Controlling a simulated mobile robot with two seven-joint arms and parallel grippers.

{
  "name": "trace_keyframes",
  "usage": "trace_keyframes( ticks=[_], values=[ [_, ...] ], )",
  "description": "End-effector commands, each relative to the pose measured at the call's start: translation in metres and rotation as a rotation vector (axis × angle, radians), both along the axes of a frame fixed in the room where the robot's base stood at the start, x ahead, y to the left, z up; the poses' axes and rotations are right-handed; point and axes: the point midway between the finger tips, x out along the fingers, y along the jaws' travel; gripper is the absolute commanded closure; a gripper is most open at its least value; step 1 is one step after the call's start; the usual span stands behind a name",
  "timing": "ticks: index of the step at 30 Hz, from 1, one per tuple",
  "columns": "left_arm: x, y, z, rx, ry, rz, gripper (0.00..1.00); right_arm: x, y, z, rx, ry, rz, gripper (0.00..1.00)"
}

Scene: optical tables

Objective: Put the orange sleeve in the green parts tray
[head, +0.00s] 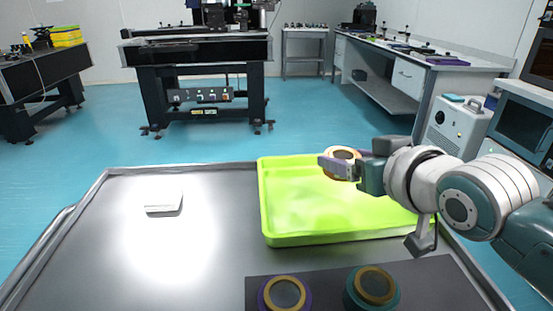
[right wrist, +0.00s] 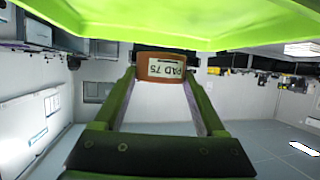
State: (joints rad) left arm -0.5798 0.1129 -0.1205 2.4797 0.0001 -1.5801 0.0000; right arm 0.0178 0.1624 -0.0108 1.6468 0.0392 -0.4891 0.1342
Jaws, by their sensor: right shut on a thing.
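The orange sleeve (head: 342,153) is held between the fingers of my right gripper (head: 341,164), above the far part of the green parts tray (head: 282,239). In the right wrist view the sleeve (right wrist: 160,68) shows its orange side and a white label reading "PAD 75", pinched at the tips of the right gripper (right wrist: 160,72). The tray (right wrist: 190,28) fills the top of that view, and a gap to the sleeve cannot be judged exactly. The tray looks empty where it shows; the arm hides its right part. My left gripper is out of view.
A purple sleeve (head: 263,298) and a teal sleeve (head: 352,297) stand on a dark mat (head: 322,282) in front of the tray. A small white block (head: 163,202) lies on the metal table (head: 105,235) at left. The table's left side is otherwise clear.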

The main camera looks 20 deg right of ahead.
Motion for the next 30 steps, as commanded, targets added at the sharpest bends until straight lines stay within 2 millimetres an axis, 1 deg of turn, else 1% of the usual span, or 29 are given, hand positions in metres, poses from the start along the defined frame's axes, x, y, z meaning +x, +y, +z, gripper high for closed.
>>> trace_keyframes(
  ticks=[1,5,9,12,20,24,25,30],
  values=[
    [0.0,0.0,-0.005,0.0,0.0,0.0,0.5,0.0,0.0,-0.008,0.0,-0.001,0.0,0.94],
    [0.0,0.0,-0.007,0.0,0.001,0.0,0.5,0.001,0.0,-0.017,-0.001,-0.002,0.0,0.94],
    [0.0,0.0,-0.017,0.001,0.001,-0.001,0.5,0.001,0.0,-0.04,0.0,-0.001,0.0,0.94],
    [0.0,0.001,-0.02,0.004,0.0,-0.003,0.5,0.001,0.0,-0.05,0.0,-0.003,0.001,0.94],
    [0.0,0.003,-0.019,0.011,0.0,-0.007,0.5,0.001,0.0,-0.05,0.0,-0.004,0.001,0.94],
    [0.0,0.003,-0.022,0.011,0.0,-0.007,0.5,0.001,0.0,-0.054,0.0,-0.004,0.0,0.94],
    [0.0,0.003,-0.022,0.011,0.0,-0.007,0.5,0.0,0.0,-0.055,0.0,-0.002,0.0,0.26],
    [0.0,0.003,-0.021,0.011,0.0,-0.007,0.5,0.0,0.0,-0.054,0.0,-0.002,0.0,0.07]
  ],
)
